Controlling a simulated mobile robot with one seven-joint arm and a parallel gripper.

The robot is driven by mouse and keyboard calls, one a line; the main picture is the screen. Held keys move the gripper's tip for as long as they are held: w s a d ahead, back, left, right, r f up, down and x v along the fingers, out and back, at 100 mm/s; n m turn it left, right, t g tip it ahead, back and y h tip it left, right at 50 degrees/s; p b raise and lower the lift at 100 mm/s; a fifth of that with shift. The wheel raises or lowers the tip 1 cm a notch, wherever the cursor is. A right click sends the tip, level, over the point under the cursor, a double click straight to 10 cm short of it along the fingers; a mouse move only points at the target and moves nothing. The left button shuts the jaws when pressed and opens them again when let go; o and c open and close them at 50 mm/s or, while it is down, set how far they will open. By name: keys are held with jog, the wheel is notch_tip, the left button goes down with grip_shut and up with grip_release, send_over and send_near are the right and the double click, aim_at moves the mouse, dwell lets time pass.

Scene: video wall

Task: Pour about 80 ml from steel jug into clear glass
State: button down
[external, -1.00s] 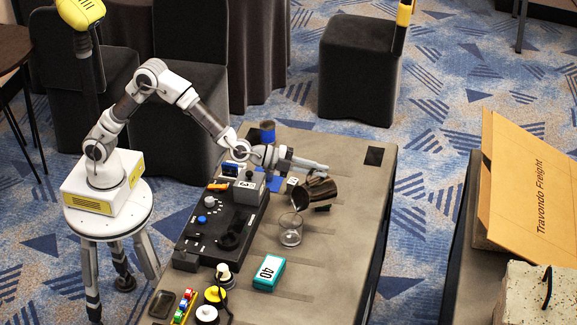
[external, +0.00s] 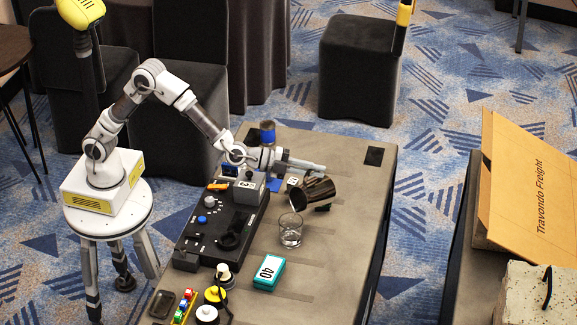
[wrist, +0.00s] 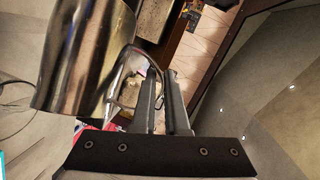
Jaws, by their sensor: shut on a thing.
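The steel jug (external: 318,190) is held in the air, tilted with its mouth to the lower left, above the clear glass. Its shiny body (wrist: 85,50) fills the upper left of the wrist view. The clear glass (external: 290,236) stands upright on the table, below and left of the jug's lip. A pale streak shows at the lip; I cannot tell whether it is liquid or the rim. The level in the glass is too small to read. My gripper (external: 318,168) is shut on the jug's handle; its fingers (wrist: 164,103) show beside the handle loop.
A black control panel (external: 222,232) lies left of the glass. A teal box marked 40 (external: 269,273) lies in front of it. A blue-banded cylinder (external: 267,133) stands at the back. The table (external: 340,240) is clear to the glass's right.

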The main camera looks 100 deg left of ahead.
jog(key=shift+s+d+r, duration=0.3)
jog(key=shift+d+r, duration=0.05)
jog(key=shift+d, duration=0.15)
dwell(0.5)
jog(key=shift+n+g+h, duration=0.5)
jog(key=shift+n+g, duration=0.3)
jog(key=shift+g, duration=0.1)
jog(key=a, duration=0.1)
jog(key=w+a+f+p, duration=0.1)
jog(key=a, duration=0.1)
jog(key=w+a+p, duration=0.1)
jog(key=shift+w+a+f, duration=0.2)
jog(key=shift+f, duration=0.1)
jog(key=shift+w+f, duration=0.1)
jog(key=shift+f, duration=0.25)
jog(key=shift+w+a+n+g+h+p, duration=0.25)
jog(key=shift+a+n+g+h+p, duration=0.15)
jog(key=shift+a+p, duration=0.2)
jog(key=shift+f, duration=0.35)
